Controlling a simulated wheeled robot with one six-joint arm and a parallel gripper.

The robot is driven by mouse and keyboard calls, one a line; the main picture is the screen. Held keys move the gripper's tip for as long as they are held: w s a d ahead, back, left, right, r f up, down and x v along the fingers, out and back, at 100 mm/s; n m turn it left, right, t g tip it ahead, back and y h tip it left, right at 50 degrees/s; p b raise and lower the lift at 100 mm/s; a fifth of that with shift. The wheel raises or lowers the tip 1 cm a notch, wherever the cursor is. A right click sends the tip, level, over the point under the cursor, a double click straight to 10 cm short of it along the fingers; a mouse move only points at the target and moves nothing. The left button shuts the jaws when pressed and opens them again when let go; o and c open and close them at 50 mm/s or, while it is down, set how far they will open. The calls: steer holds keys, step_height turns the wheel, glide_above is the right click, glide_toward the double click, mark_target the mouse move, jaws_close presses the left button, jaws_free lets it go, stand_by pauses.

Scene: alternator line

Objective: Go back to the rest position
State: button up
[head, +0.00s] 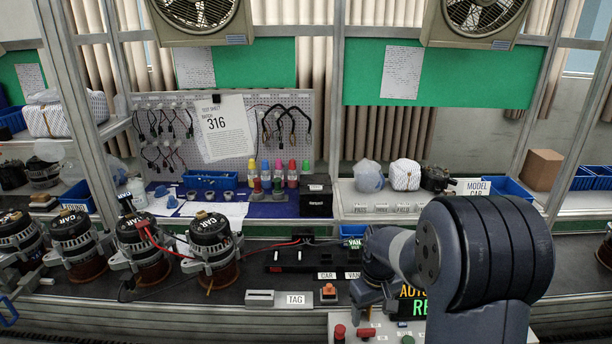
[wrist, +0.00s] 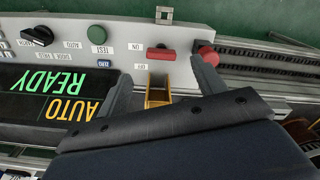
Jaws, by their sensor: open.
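My gripper (wrist: 165,82) shows in the wrist view with its two dark fingers spread apart and nothing held between them. It is over the control panel (wrist: 125,55). A yellow-orange part (wrist: 158,92) shows in the gap between the fingers; I cannot tell how far below it is. In the head view my arm reaches over the right of the bench, and its links hide most of the gripper. The panel's display (wrist: 50,98) reads AUTO READY. A red round button (wrist: 207,55) is by the right finger, and a red switch (wrist: 160,53) is beyond the gap.
Several alternators (head: 208,240) stand along the left of the bench. A black socket strip (head: 300,258) with leads, a TAG plate (head: 295,299) and an orange button (head: 329,291) lie mid-bench. A pegboard (head: 290,140) and shelf goods stand behind.

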steer(key=a+r+m+h+b, duration=0.1)
steer(key=m+b, duration=0.4)
steer(key=m, duration=0.1)
steer(key=a+r+m+t+h+b, duration=0.1)
steer(key=a+m+b, duration=0.1)
steer(key=m+b, duration=0.3)
steer(key=s+a+r+m+h+b, duration=0.1)
steer(key=m+h+b, duration=0.1)
steer(key=m+b, duration=0.3)
steer(key=shift+s+a+m+t+b, duration=0.1)
steer(key=shift+a+m+t+b, duration=0.25)
steer(key=shift+m, duration=0.55)
stand_by(0.7)
